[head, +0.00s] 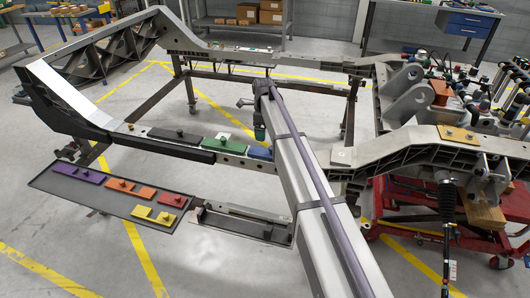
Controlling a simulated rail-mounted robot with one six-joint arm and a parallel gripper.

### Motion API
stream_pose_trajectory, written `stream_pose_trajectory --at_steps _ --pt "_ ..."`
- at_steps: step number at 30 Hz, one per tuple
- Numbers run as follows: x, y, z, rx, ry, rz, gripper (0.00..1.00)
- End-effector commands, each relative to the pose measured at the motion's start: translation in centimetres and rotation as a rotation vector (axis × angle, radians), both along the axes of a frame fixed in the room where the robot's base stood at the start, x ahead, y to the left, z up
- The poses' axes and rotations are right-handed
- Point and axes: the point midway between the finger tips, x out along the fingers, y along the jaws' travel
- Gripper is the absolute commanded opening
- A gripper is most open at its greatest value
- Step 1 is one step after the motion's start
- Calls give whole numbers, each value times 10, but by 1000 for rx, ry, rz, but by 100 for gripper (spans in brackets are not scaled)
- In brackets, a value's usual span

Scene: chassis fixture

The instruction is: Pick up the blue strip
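The blue strip (259,153) lies on the near rail of the chassis frame (214,158), just right of the green strip (229,142). Its right end meets the edge of my arm in the picture, so part of it may be hidden. My arm runs up from the bottom of the picture, and its far end is above and beyond the blue strip. My gripper (259,132) seems to be the small dark part under that end, close above the strip in the picture. Its fingers are too small to make out, and I cannot tell whether it touches the strip.
A dark strip (180,137) lies left of the green one on the rail. A dark tray (62,184) below holds purple, orange, red and yellow strips. A narrow tray (240,227) stands beside my arm. Red lift carts (400,208) are under the frame at right.

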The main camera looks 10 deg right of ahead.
Motion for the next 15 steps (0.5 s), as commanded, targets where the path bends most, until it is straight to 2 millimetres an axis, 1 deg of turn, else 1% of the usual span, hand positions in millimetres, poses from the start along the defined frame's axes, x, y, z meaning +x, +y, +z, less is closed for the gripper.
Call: stream_pose_trajectory --at_steps 2,4,9,10,12,15 --pt "0 0 -4 0 0 1 89" --pt "0 0 -15 0 0 2 89" --pt "0 0 -53 0 0 3 89" --pt "0 0 -57 0 0 4 89" --pt "0 0 -61 0 0 4 89" --pt "0 0 -58 0 0 4 89"
